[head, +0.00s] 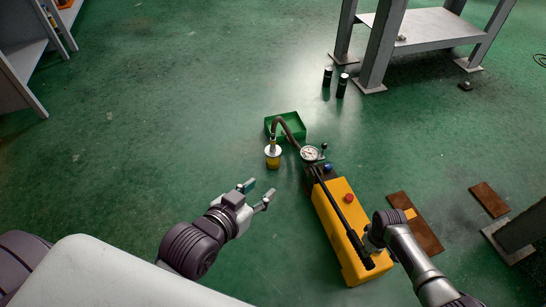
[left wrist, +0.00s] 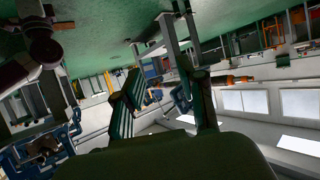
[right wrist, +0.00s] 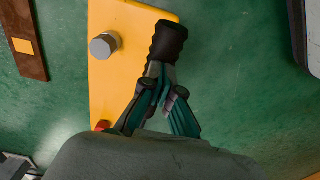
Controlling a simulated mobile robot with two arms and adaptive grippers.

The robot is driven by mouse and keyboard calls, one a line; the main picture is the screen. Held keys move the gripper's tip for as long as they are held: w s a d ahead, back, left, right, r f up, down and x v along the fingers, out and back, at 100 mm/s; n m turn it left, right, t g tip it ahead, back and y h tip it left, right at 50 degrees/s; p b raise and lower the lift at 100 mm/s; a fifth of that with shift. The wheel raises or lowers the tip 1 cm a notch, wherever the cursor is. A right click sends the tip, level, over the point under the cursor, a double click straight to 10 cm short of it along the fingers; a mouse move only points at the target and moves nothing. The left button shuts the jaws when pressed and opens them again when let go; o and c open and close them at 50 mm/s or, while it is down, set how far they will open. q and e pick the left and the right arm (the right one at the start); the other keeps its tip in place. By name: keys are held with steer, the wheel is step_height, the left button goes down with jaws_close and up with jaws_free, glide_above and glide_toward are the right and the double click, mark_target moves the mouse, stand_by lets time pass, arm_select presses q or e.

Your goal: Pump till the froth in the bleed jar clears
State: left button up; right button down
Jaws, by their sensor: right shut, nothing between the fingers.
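The yellow hand pump (head: 340,220) lies on the green floor, with a long black lever (head: 338,210) along its top. A round gauge (head: 311,153) sits at its far end. A dark hose (head: 284,128) arches from there to the bleed jar (head: 272,158), which has a pale top and yellowish contents. Froth is too small to make out. My right gripper (head: 371,246) is shut and empty by the lever's outer end; in the right wrist view its fingertips meet close to the black grip (right wrist: 168,42). My left gripper (head: 261,191) is open and empty, short of the jar.
A green tray (head: 295,119) is behind the jar. Two black cylinders (head: 334,80) stand by a metal table (head: 425,28). Brown plates (head: 418,225) lie right of the pump. Shelving (head: 22,65) is at far left. Floor left of the jar is clear.

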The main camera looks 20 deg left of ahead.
step_height(320, 180, up, 2)
steer(key=shift+p, duration=0.85)
steer(key=shift+w+a+r, duration=0.1)
steer(key=shift+r, duration=0.05)
steer(key=shift+w+a+r+p, duration=0.1)
steer(key=shift+w+r+p, duration=0.05)
steer(key=shift+r+p, duration=0.45)
steer(key=shift+w+a+r+p, duration=0.1)
steer(key=shift+r+p, duration=0.35)
steer(key=shift+r, duration=0.1)
arm_select(q)
steer(key=s+a+f+g+y+p, duration=0.1)
steer(key=s+a+f+g, duration=0.15)
steer(key=s+g, duration=0.35)
steer(key=s+a+f+g+y+p, duration=0.1)
steer(key=s+a+f+g+y, duration=0.15)
steer(key=s, duration=0.45)
step_height(320, 180, down, 8)
steer(key=w+g+p, duration=0.1)
steer(key=shift+d+n+h, duration=0.3)
steer(key=shift+h, duration=0.15)
arm_select(e)
steer(key=r, duration=0.3)
steer(key=w+r, duration=0.1)
steer(key=shift+w+a+r, duration=0.1)
steer(key=shift+a+r, duration=0.25)
arm_select(q)
steer(key=shift+w+p, duration=0.1)
steer(key=shift+p, duration=0.2)
